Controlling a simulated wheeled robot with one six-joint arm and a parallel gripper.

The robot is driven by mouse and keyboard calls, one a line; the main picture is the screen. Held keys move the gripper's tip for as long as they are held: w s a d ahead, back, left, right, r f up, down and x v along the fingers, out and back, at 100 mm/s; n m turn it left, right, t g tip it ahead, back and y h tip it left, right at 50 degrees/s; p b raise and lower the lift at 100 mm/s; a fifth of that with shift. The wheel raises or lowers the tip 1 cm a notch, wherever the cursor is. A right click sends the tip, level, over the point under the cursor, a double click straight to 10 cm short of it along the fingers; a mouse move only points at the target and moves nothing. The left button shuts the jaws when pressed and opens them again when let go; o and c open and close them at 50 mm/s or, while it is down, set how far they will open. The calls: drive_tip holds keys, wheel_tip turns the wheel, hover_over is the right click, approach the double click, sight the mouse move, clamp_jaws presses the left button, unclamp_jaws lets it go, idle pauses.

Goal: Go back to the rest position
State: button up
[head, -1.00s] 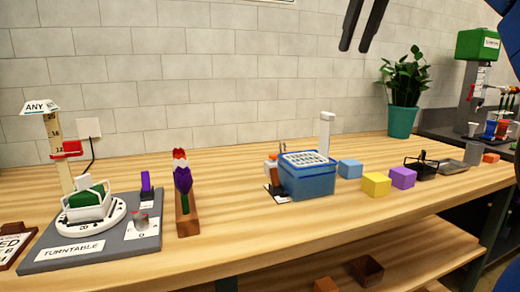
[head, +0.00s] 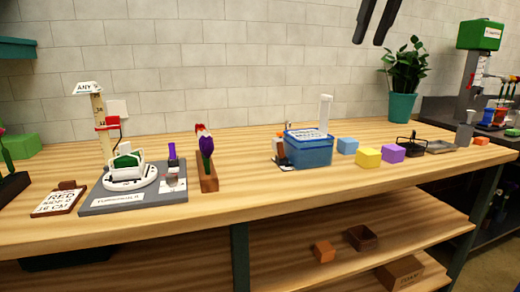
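My gripper (head: 371,38) shows at the top of the head view, right of centre, as two dark fingers pointing down. A gap shows between the fingers and nothing is between them. It is high in front of the tiled wall, well above the wooden bench (head: 260,205), and touches nothing. The rest of my arm is out of view.
The turntable (head: 120,197) is left, beside a wooden flower holder (head: 208,183). A blue tub (head: 310,155), yellow cube (head: 367,158), purple cube (head: 392,153) and plant pot (head: 401,107) stand to the right. The bench's front strip is clear.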

drive_tip(key=s+d+f+m, duration=0.1)
drive_tip(key=s+f, duration=0.6)
drive_tip(key=f, duration=1)
drive_tip(key=s+d+f+m+h, duration=0.1)
drive_tip(key=s+f, duration=0.6)
drive_tip(key=f, duration=1.1)
drive_tip(key=s+d+f+m, duration=0.1)
drive_tip(key=s+d+f, duration=0.2)
drive_tip(key=f, duration=1.5)
drive_tip(key=s, duration=0.4)
drive_tip(key=shift+s+d, duration=0.2)
drive_tip(key=shift+s, duration=0.1)
